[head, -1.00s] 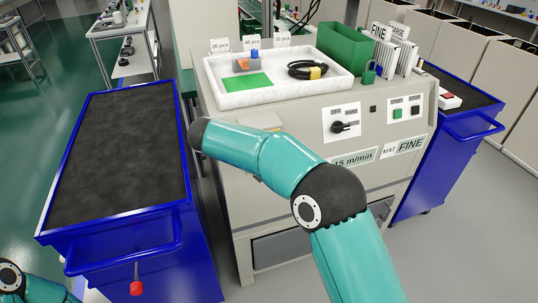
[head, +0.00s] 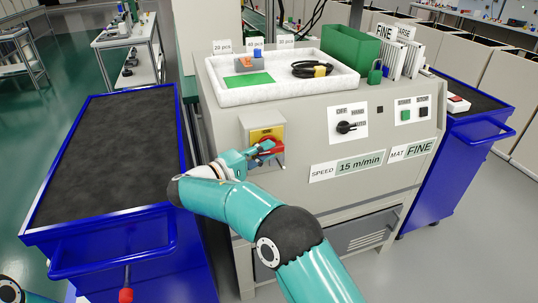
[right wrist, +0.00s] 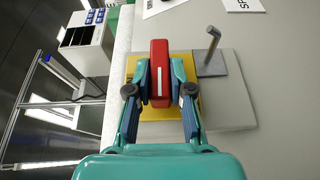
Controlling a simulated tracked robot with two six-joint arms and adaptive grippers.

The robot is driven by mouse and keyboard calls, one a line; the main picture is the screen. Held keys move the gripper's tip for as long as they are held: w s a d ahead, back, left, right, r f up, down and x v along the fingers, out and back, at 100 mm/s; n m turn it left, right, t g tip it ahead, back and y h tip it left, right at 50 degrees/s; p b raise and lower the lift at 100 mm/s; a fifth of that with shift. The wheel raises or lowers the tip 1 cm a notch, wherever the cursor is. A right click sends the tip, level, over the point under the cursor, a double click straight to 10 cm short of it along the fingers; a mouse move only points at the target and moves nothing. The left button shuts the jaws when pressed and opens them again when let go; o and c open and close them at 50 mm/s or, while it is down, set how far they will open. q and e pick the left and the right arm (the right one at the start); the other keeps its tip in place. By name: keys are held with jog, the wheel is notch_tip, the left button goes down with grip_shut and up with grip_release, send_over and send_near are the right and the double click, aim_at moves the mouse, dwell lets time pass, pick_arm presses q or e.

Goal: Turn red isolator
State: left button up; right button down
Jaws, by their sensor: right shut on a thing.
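The red isolator handle (head: 268,151) sits on a yellow plate (head: 267,134) on the left part of the machine's front. My right gripper (head: 262,152) is at the handle, with its fingers on either side of it. In the right wrist view the red handle (right wrist: 159,70) shows between the two fingertips of my right gripper (right wrist: 160,85), against the yellow plate (right wrist: 190,106). A white line runs along the handle. My right gripper is shut on it. My left gripper cannot be made out in the head view; only a bit of my left arm shows at the lower left.
A grey bent peg (right wrist: 212,48) stands out beside the yellow plate. The black OFF/HAND selector (head: 346,127) and push buttons (head: 405,114) are to the right. A white tray (head: 290,94) tops the machine. Blue trolleys (head: 110,260) flank it.

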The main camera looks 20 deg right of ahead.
aim_at(259, 155)
jog(key=shift+a+f, duration=0.15)
jog(key=shift+f, duration=0.1)
jog(key=c, duration=1)
grip_release()
jog(key=shift+c, duration=0.2)
jog(key=shift+r, duration=0.1)
jog(key=v, duration=0.7)
jog(key=shift+a, duration=0.3)
